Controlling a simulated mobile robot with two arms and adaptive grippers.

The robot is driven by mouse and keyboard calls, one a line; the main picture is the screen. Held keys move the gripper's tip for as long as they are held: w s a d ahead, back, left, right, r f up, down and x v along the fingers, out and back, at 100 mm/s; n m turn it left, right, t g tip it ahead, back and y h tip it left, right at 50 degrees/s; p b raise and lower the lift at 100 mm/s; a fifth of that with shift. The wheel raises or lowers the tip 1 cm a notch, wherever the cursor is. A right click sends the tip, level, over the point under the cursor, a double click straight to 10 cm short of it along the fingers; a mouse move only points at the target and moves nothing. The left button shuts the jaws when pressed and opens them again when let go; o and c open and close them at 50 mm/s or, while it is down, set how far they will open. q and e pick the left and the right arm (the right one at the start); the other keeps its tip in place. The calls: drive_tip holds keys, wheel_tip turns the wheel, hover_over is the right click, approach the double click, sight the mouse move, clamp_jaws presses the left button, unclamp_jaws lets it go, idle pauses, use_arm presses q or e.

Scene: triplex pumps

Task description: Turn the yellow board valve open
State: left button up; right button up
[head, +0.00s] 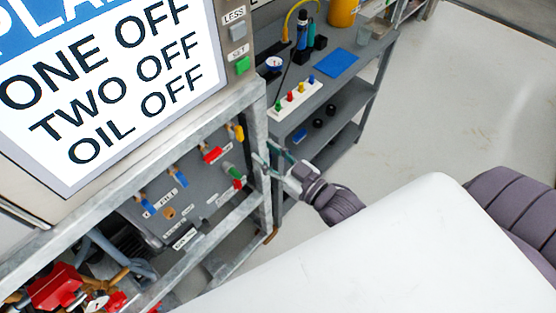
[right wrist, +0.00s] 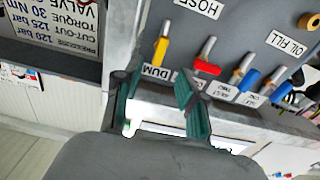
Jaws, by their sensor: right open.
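The yellow board valve (head: 237,132) is a small yellow lever at the upper right of the grey valve board (head: 190,195) in the head view. In the right wrist view the yellow lever (right wrist: 160,52) stands over a label reading "DUM", partly cut off by a finger. My right gripper (head: 268,160) is at the right post of the board's frame, to the right of and below the yellow lever. In the right wrist view the right gripper (right wrist: 152,92) is open and empty, its green-padded fingers apart, with the yellow lever beyond the fingertips. My left gripper is not in view.
A red lever (head: 212,154) and blue levers share the board with the yellow one. The galvanised frame post (head: 262,135) stands close to my right gripper. A grey shelf cart (head: 340,85) with tools stands behind. Floor at the right is clear.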

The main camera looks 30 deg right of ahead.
drive_tip(key=v, duration=0.3)
drive_tip(key=shift+s+d, duration=0.1)
drive_tip(key=shift+s, duration=0.2)
